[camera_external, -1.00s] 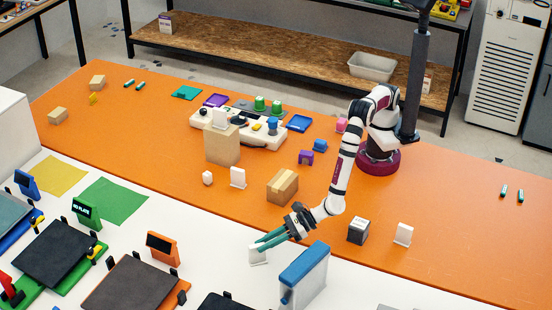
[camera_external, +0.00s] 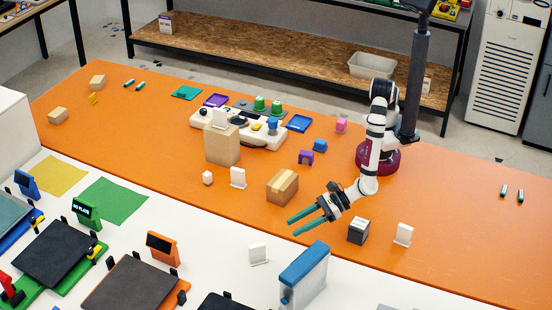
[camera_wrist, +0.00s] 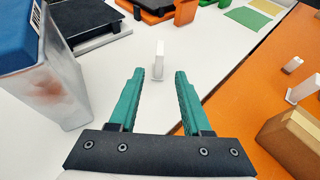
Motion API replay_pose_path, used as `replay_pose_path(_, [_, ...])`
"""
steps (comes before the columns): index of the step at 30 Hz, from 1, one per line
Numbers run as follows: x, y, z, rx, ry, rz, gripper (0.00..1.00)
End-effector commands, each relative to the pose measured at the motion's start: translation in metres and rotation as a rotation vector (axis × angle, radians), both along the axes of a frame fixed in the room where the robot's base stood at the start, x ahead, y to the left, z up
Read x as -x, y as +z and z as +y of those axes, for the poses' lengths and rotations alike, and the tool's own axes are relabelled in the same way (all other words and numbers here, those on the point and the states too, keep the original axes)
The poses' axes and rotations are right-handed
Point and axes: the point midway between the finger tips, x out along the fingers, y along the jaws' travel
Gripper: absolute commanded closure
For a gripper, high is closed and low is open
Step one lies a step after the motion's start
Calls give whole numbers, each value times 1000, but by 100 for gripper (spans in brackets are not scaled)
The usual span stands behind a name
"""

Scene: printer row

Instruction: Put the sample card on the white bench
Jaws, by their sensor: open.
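A small white sample card (camera_external: 258,254) stands upright in a base on the white bench (camera_external: 215,240), near the edge of the orange table. In the wrist view the card (camera_wrist: 159,60) shows edge-on, ahead of and between my fingers. My gripper (camera_external: 291,228) has two green fingers. It is open and empty, apart from the card, on the orange table side of it. The open fingers also show in the wrist view (camera_wrist: 157,77). Other similar white cards stand on the orange table, one at the right (camera_external: 403,235) and one left of centre (camera_external: 238,178).
A blue-lidded clear box (camera_external: 304,277) stands right of the card on the bench. A cardboard box (camera_external: 282,188) and a dark-and-white cube (camera_external: 358,231) flank my gripper on the orange table (camera_external: 450,250). Printers with dark plates (camera_external: 130,285) line the bench at left.

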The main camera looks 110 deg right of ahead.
Motion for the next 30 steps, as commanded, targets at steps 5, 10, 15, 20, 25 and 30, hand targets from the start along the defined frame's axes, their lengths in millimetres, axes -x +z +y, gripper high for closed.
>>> replay_pose_path(5, [9,4,0,1,1,0,52])
replay_pose_path(10, [-7,40,-65,-143,-262,-6,52])
replay_pose_path(15, [51,113,-275,-681,-1191,-81,52])
replay_pose_path(20, [226,124,-350,-1362,-2257,-243,52])
replay_pose_path(25, [301,124,-296,1491,2394,236,52])
replay_pose_path(30, [309,128,-277,1398,2238,194,52])
